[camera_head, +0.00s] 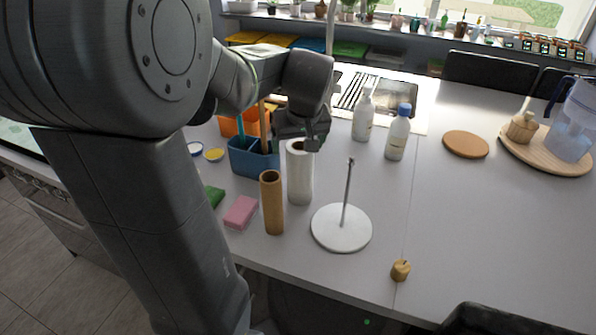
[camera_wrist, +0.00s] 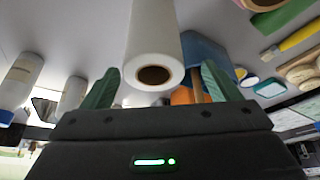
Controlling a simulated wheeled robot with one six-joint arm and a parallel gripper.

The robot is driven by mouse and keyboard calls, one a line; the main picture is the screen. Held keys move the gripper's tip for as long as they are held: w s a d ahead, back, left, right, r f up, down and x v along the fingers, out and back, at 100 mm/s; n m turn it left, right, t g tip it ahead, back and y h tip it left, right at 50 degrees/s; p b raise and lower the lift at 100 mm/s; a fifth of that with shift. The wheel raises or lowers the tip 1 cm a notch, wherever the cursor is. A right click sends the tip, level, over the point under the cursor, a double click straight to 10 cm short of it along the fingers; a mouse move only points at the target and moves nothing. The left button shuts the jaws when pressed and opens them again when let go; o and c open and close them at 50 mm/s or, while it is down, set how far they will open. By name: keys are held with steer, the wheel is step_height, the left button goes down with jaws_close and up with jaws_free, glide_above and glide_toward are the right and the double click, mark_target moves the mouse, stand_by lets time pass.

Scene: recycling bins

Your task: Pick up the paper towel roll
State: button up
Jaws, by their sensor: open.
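The paper towel roll (camera_head: 299,178) is a white upright cylinder on the white table. Its top end with a brown core also shows in the wrist view (camera_wrist: 153,40). My gripper (camera_head: 303,138) is at the top of the roll. In the wrist view my gripper (camera_wrist: 160,84) is open, with one green finger on each side of the roll's near end and visible gaps between. A bare brown cardboard tube (camera_head: 272,203) stands in front and to the left of the roll. A white round holder base with a metal rod (camera_head: 341,228) stands to its right, empty.
A blue caddy (camera_head: 252,161) is close behind the roll at left. A pink sponge (camera_head: 240,212) lies left of the tube. Two white bottles (camera_head: 363,118) (camera_head: 397,138) stand behind to the right. A small wooden knob (camera_head: 400,271) lies near the front edge. The right-hand tabletop is mostly clear.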

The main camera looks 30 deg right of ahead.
mark_target(300, 173)
steer(key=x, duration=0.4)
steer(key=shift+s+d+f+p, duration=0.25)
steer(key=shift+s+d+p, duration=0.05)
steer(key=shift+s+p, duration=0.05)
steer(key=shift+w+f, duration=0.2)
steer(key=shift+f, duration=0.25)
steer(key=c, duration=1.4)
steer(key=shift+r, duration=0.1)
